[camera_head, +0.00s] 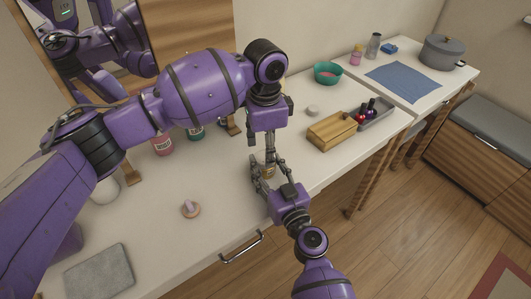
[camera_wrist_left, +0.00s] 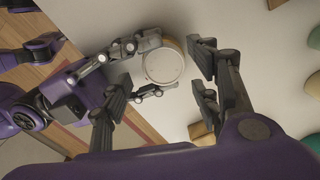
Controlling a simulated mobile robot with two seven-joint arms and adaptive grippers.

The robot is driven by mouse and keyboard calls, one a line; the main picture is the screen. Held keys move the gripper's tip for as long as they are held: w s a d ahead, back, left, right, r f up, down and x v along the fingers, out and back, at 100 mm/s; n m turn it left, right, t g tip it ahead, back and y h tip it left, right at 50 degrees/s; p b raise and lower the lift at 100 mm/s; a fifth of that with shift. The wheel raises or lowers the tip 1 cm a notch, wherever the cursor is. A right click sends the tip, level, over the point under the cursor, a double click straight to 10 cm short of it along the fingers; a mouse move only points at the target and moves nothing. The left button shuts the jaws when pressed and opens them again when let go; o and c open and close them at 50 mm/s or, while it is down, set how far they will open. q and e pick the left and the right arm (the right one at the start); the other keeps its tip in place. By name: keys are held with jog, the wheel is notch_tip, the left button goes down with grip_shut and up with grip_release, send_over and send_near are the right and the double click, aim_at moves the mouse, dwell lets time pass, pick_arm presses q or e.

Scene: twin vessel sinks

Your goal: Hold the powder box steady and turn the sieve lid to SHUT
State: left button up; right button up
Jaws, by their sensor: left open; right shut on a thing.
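The powder box (camera_head: 268,171) is a small tan-gold container near the front edge of the white counter, mostly hidden by both grippers. In the left wrist view its pale round sieve lid (camera_wrist_left: 163,65) is seen from above. My right gripper (camera_head: 262,174) is shut on the box from the side; its fingers (camera_wrist_left: 148,70) lie along the box in the left wrist view. My left gripper (camera_head: 270,155) points down above the box and is open. Its fingers (camera_wrist_left: 162,88) stand apart on either side of the lid in that view, with a gap at the right. Lid markings are unreadable.
A pink-topped round item (camera_head: 190,208) and a grey mat (camera_head: 100,272) lie to the left. A wooden box (camera_head: 332,131), a grey tray (camera_head: 378,119) with bottles and a green bowl (camera_head: 328,73) stand to the right. Some bare counter lies between.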

pick_arm(q)
notch_tip(320, 180, up, 9)
jog(key=shift+r, duration=0.15)
dwell(0.4)
jog(key=shift+n, duration=0.4)
notch_tip(320, 180, down, 12)
dwell(0.4)
